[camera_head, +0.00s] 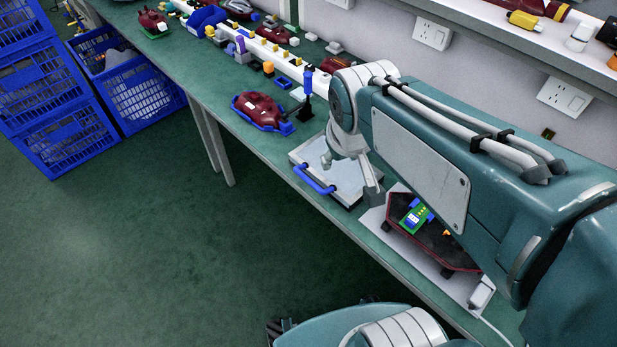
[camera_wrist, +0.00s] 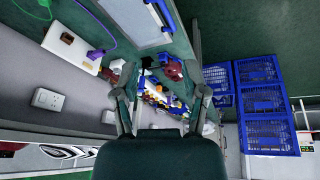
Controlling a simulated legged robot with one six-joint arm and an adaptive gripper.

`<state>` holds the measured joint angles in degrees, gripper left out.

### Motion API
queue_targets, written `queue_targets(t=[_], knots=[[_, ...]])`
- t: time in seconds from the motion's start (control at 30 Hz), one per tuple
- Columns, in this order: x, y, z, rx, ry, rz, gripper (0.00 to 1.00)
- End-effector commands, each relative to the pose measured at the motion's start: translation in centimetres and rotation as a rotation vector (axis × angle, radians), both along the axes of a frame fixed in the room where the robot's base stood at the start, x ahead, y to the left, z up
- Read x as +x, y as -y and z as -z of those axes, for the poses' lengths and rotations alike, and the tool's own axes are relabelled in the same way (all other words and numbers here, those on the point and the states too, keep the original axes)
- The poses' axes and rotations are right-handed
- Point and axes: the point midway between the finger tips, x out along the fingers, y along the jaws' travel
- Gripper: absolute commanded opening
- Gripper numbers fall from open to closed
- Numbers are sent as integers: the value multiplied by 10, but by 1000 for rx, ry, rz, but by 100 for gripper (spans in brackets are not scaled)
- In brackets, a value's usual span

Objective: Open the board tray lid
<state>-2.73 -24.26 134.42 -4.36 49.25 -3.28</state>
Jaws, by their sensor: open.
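The board tray (camera_head: 343,196) is a pale, flat box near the table's front edge, with a blue bar handle (camera_head: 313,181) on its front side. Its lid (camera_head: 313,157) looks closed and is partly covered by my gripper in the head view. My gripper (camera_head: 350,172) is open and appears over the tray's right part, to the right of the handle. In the wrist view, the tray (camera_wrist: 120,15) and its blue handle (camera_wrist: 157,13) show at the top edge, outside my open fingers (camera_wrist: 160,100). Nothing is between the fingers.
Blue crates (camera_head: 140,95) stand on the floor at the left. A wall shelf (camera_head: 560,50) is behind.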

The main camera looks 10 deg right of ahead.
Motion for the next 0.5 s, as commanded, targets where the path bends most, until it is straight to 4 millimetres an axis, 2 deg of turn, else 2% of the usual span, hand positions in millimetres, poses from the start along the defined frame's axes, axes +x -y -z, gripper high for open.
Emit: queue_targets(t=[0.1,0.27,0.5], knots=[[30,-4,16,-37,-56,-52,57],[66,-10,42,-83,-123,-123,57],[116,-22,96,-149,-221,-238,57]])
